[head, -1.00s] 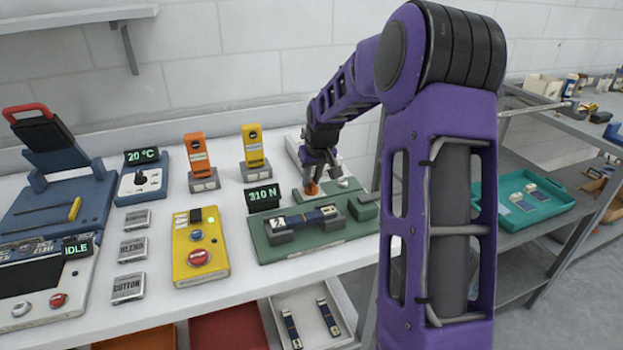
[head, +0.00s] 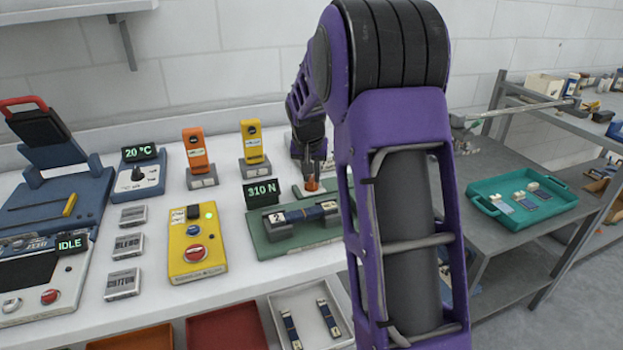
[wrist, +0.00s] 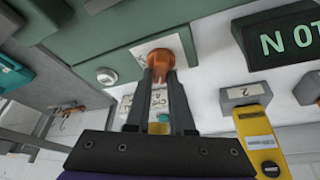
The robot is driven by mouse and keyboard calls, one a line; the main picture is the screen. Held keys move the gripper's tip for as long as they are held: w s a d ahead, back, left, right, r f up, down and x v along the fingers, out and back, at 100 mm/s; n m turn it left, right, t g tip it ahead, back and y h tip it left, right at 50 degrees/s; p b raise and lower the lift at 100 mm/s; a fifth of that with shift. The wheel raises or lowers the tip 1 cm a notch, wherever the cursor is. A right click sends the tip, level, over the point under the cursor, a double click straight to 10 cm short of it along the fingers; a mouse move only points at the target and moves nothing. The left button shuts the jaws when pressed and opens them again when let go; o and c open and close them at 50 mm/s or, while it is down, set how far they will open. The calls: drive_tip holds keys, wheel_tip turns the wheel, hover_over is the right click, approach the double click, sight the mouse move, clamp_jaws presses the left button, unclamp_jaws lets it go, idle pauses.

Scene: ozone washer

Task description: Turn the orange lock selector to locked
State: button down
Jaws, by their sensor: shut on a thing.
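The orange lock selector (head: 312,184) is a small knob on a pale plate at the back of the green test fixture (head: 282,245). In the wrist view the orange selector (wrist: 150,60) sits on its white plate beside a round silver button (wrist: 106,76). My gripper (head: 311,174) reaches down onto it from above. In the wrist view my gripper (wrist: 161,76) is shut on the selector, with the fingertips at its near side. Labels (wrist: 160,102) show partly between and beside the fingers; I cannot read which one the selector points to.
A display reading 310 N (head: 262,191) stands left of the selector. An orange device (head: 195,150) and a yellow device (head: 252,143) stand behind. A yellow control box (head: 197,250) is to the left. My arm hides the fixture's right end.

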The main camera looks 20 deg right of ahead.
drive_tip(key=m+h, duration=0.1)
drive_tip(key=m, duration=0.2)
drive_tip(key=shift+a+g, duration=0.1)
drive_tip(key=shift+g, duration=0.2)
drive_tip(key=m+g+h, duration=0.1)
drive_tip(key=m, duration=0.2)
drive_tip(key=shift+r+m, duration=0.1)
drive_tip(key=shift+m, duration=0.2)
drive_tip(key=m+g+p, duration=0.1)
drive_tip(key=m, duration=0.2)
drive_tip(key=shift+p, duration=0.4)
drive_tip(key=shift+m+g+p, duration=0.65)
drive_tip(key=shift+m+g, duration=0.05)
drive_tip(key=shift+m, duration=0.8)
drive_tip(key=c, duration=0.8)
unclamp_jaws()
